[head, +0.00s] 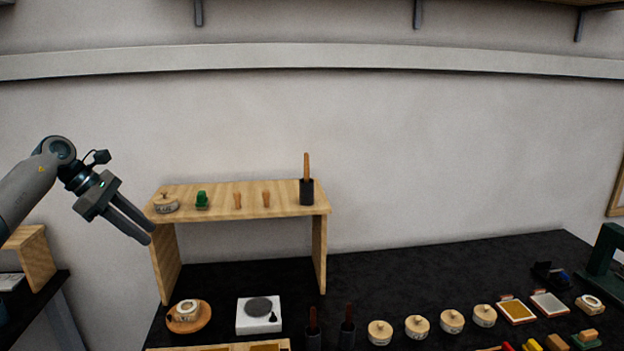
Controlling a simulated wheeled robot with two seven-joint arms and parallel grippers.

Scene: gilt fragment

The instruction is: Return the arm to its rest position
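My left arm comes in from the left edge, raised in front of the pale wall. Its gripper (151,235) points down and to the right, with the fingertips by the left end of the wooden shelf stand (285,210). The two fingers lie close together at this angle, so I cannot tell whether they are open or shut. Nothing shows held between them. My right gripper and arm are not in view.
Several lidded pots, a white device (258,316) and trays lie on the black table (420,270).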

